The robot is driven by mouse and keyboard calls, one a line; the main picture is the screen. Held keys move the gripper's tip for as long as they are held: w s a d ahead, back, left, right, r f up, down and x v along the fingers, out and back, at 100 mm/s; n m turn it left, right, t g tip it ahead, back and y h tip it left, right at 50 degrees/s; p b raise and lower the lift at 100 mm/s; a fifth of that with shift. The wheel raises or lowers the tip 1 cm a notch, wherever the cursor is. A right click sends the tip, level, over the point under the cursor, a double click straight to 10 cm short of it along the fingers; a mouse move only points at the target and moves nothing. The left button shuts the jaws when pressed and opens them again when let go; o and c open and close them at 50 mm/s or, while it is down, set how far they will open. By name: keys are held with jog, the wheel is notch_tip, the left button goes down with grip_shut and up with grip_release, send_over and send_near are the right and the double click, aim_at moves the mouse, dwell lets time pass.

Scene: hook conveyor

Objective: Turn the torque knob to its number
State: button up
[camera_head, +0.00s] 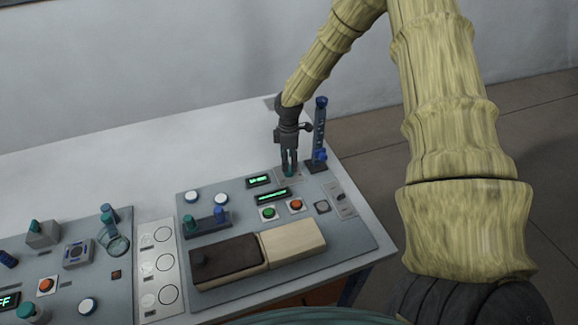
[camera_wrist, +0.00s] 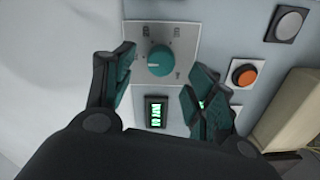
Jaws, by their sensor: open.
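The torque knob appears to be the round teal knob (camera_wrist: 160,60) on a pale plate (camera_wrist: 183,30) with small marks around it, too blurred to read. A white pointer line shows on the knob. My gripper (camera_wrist: 160,72) is open, with one finger on each side of the knob and a visible gap to both. In the head view my gripper (camera_head: 289,168) points down over the knob's plate at the panel's far edge, and its fingers mostly hide the knob. A small display with green characters (camera_wrist: 157,112) sits beside the plate; its text is inverted and I cannot read it surely.
A dark post with blue parts (camera_head: 319,135) stands close right of my gripper. A second green display (camera_head: 272,196), a green button (camera_head: 268,213) and an orange button (camera_head: 296,205) lie nearer. A brown and cream block (camera_head: 295,240) lies in front. The white table behind is clear.

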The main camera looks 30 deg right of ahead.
jog(key=shift+f+p, duration=0.65)
jog(key=shift+f, duration=1.65)
jog(key=c, duration=1)
